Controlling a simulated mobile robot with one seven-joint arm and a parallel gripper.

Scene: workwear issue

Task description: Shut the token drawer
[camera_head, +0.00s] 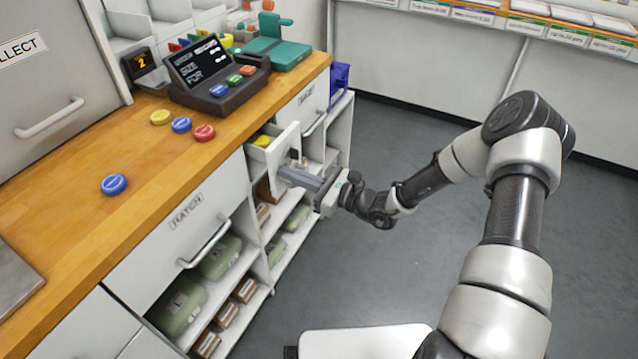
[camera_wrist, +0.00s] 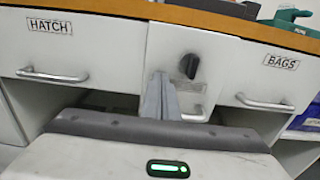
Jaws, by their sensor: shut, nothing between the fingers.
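The token drawer (camera_head: 287,147) is a narrow white drawer under the wooden counter, between the HATCH and BAGS fronts. It stands partly pulled out, with something yellow (camera_head: 262,140) showing inside. Its front, with a dark knob (camera_wrist: 189,66), fills the middle of the wrist view (camera_wrist: 215,65). My gripper (camera_head: 284,172) is shut and empty, its fingers pointing at the lower part of the drawer front. In the wrist view the fingertips (camera_wrist: 160,76) overlap the front left of the knob. I cannot tell whether they touch it.
The HATCH front (camera_head: 190,222) and BAGS front (camera_head: 302,108) have bar handles on either side. Open shelves below hold green cases (camera_head: 178,305) and brown boxes. Coloured round tokens (camera_head: 114,185) and a dark panel (camera_head: 215,75) sit on the counter. Open floor (camera_head: 420,130) lies right.

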